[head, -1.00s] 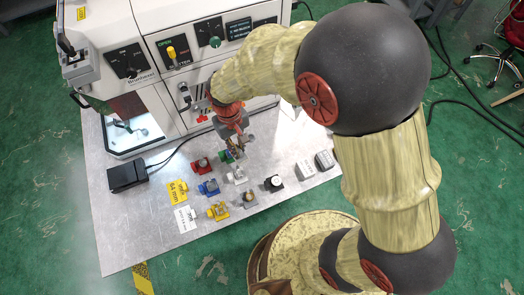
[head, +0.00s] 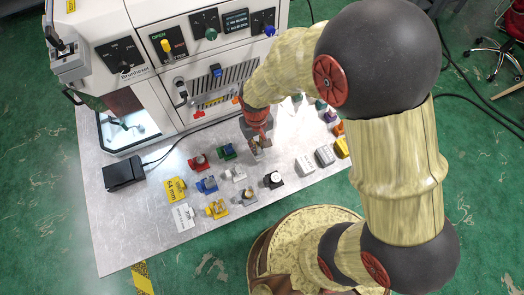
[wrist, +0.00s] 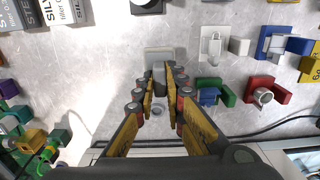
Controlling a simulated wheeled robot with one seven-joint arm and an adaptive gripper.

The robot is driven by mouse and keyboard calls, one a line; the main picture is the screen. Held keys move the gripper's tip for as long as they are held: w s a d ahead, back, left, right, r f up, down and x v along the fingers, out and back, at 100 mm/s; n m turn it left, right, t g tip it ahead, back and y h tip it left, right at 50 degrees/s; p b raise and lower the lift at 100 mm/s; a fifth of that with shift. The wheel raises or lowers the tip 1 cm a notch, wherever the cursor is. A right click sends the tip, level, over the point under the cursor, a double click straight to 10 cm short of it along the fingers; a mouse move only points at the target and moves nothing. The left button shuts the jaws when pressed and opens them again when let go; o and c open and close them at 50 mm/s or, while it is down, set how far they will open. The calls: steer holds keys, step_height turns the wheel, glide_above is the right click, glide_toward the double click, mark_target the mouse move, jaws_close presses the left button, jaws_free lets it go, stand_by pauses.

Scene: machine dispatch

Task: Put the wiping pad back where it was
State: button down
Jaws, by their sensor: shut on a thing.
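The wiping pad, which I take to be the light grey plate with a grey grip (wrist: 158,53), shows in the wrist view at the tips of my gripper (wrist: 160,74). The gripper's fingers are closed on its grip. In the head view my gripper (head: 257,143) is low over the metal table, in front of the machine and right of the coloured holders. The pad is mostly hidden there. I cannot tell whether it touches the table.
The metal table (head: 135,225) carries green (head: 227,151), red (head: 199,163), blue, white and yellow holders left of my gripper. Grey boxes (head: 324,155) stand to the right. The machine (head: 205,65) rises behind; a black box (head: 123,173) sits at left.

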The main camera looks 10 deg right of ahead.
mark_target(262, 151)
steer(key=shift+d+f, duration=0.65)
steer(key=shift+f, duration=0.1)
step_height(262, 151, down, 4)
steer(key=shift+w+d+r+b, duration=0.1)
steer(key=shift+d+r+b, duration=0.1)
steer(key=shift+b, duration=0.55)
steer(key=c, duration=1.8)
jaws_free()
steer(key=shift+c, duration=0.2)
step_height(262, 151, up, 12)
steer(key=p, duration=0.3)
steer(key=shift+r, duration=0.15)
